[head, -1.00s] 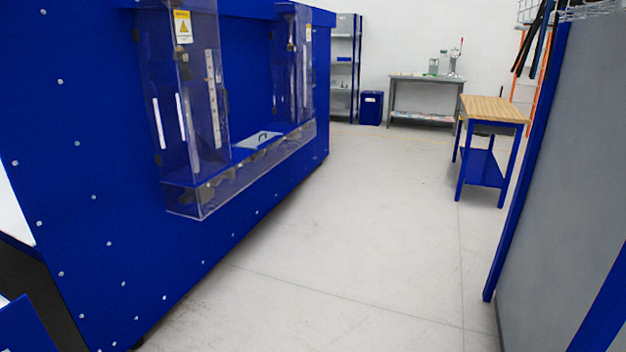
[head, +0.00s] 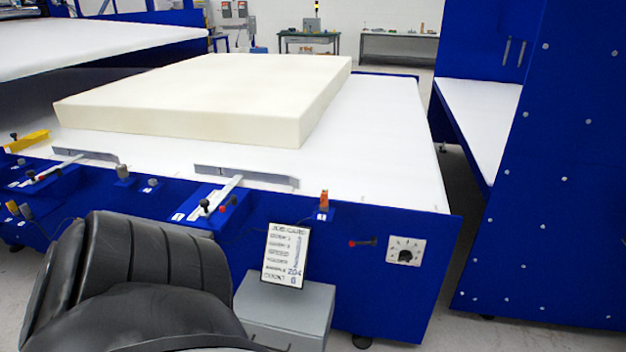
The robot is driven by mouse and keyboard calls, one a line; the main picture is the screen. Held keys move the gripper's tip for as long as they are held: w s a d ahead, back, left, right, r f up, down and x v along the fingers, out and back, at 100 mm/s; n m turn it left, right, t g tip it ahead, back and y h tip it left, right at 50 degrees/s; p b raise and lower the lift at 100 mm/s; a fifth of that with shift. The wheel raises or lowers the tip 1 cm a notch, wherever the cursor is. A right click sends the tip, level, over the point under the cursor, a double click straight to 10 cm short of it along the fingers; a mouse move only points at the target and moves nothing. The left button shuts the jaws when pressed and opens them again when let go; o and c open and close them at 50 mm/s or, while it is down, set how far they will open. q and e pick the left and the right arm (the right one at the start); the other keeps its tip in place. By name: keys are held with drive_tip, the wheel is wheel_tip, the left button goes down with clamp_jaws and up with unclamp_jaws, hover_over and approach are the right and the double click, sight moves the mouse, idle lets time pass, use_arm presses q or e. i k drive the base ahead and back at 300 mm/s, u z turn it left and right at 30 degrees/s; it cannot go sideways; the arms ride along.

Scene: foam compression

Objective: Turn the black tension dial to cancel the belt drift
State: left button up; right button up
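The black tension dial (head: 405,256) sits on a pale square plate with marks around it, on the blue front panel of the conveyor table at the right. The white belt (head: 385,140) covers the table top, and a cream foam slab (head: 215,95) lies flat on it. The slab is turned at an angle to the belt's edges. A large black padded part, which seems to be my own arm, fills the lower left. Neither of my grippers shows, and nothing touches the dial.
A small red-and-black lever (head: 363,242) is left of the dial. A job card (head: 285,255) stands on a grey box (head: 285,310) before the panel. A tall blue machine (head: 550,180) stands at the right, across a narrow floor gap. Fence guides (head: 245,177) line the belt's front edge.

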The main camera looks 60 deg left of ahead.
sight(404, 256)
drive_tip(key=u, duration=2)
drive_tip(key=i, duration=1)
